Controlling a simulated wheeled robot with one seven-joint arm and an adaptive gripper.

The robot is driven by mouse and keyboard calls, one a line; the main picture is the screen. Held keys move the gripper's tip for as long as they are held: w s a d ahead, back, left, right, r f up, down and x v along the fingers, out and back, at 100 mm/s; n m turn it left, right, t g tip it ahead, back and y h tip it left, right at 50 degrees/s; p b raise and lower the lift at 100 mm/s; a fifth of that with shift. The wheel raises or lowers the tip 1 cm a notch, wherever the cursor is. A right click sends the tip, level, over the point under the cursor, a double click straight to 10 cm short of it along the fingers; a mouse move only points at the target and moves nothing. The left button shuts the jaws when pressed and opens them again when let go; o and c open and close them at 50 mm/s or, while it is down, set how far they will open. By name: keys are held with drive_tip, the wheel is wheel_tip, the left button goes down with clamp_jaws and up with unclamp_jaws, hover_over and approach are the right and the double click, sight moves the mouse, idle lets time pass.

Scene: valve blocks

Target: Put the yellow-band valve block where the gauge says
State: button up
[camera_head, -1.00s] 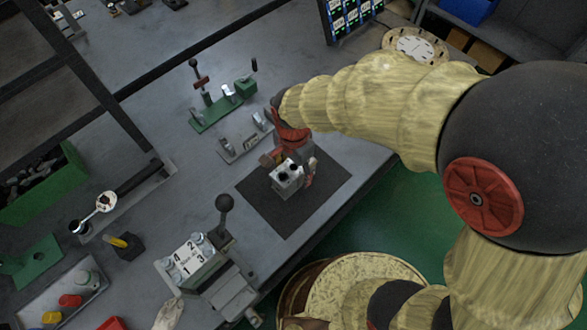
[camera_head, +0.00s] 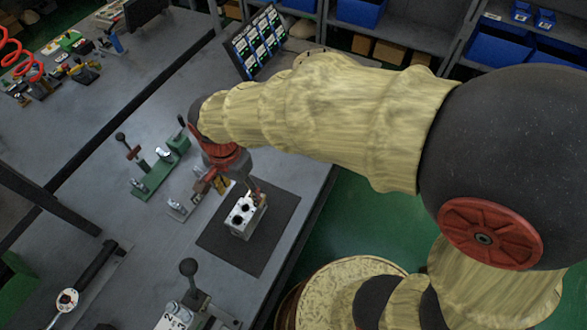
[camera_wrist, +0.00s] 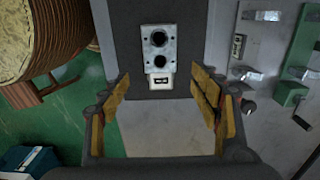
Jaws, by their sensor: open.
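A pale metal valve block (camera_head: 243,213) with two dark round holes on top stands on a dark mat (camera_head: 272,238). It also shows in the wrist view (camera_wrist: 158,42), beyond the fingertips, with a small pale label with dark marks on its near side. I cannot make out a yellow band on it. My gripper (camera_head: 232,182) is just up and left of the block in the head view. In the wrist view my gripper (camera_wrist: 160,88) is open, its yellow-padded fingers apart with nothing between them. A small round white dial (camera_head: 67,302) lies at lower left; its reading is too small to tell.
A green clamp fixture (camera_head: 160,168) and a grey fixture (camera_head: 182,205) stand left of the mat. A black-knobbed lever (camera_head: 189,268) stands below, beside a numbered plate (camera_head: 176,317). A screen (camera_head: 258,42) stands at the back. The table's right edge is close to the mat.

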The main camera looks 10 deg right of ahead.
drive_tip(key=s+d+r+n+t, duration=0.2)
drive_tip(key=d+r, duration=0.5)
drive_tip(key=d, duration=0.4)
drive_tip(key=s+d+r+n+t, duration=0.3)
drive_tip(key=s+d+r+n, duration=0.2)
drive_tip(key=d+r, duration=0.3)
drive_tip(key=d+n, duration=0.1)
drive_tip(key=d, duration=0.2)
drive_tip(key=shift+s+d+r+t, duration=0.15)
drive_tip(key=shift+s+d+t, duration=0.15)
drive_tip(key=shift+d, duration=0.05)
